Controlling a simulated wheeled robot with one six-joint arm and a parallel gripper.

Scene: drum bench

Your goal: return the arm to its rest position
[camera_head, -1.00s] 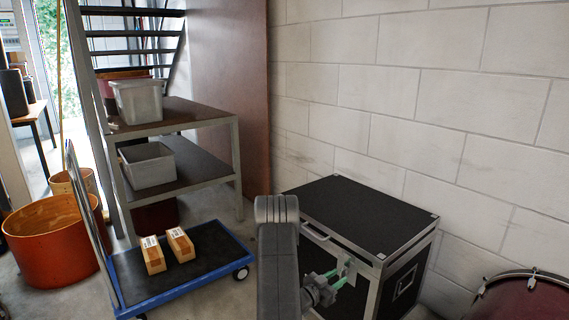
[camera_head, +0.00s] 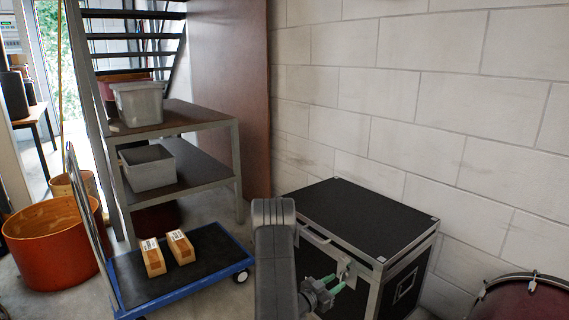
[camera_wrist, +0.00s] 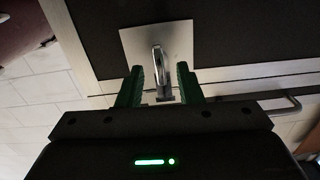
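My arm (camera_head: 273,255) reaches forward at the lower middle of the head view, in front of the black flight case (camera_head: 365,215). My gripper (camera_head: 335,283) has green fingers and is close to the case's front, by a metal latch plate (camera_head: 346,266). In the wrist view my gripper (camera_wrist: 160,74) is open, its two fingers apart. A metal latch handle (camera_wrist: 159,66) shows between them, with a gap on each side. I cannot tell whether anything touches. The case lid lies flat and shut.
A blue trolley (camera_head: 205,292) with two wooden blocks (camera_head: 166,252) stands left of my arm. Behind it is a shelf unit (camera_head: 222,150) with grey bins. An orange drum (camera_head: 50,245) is far left, a dark red drum (camera_head: 525,302) lower right. A block wall backs the case.

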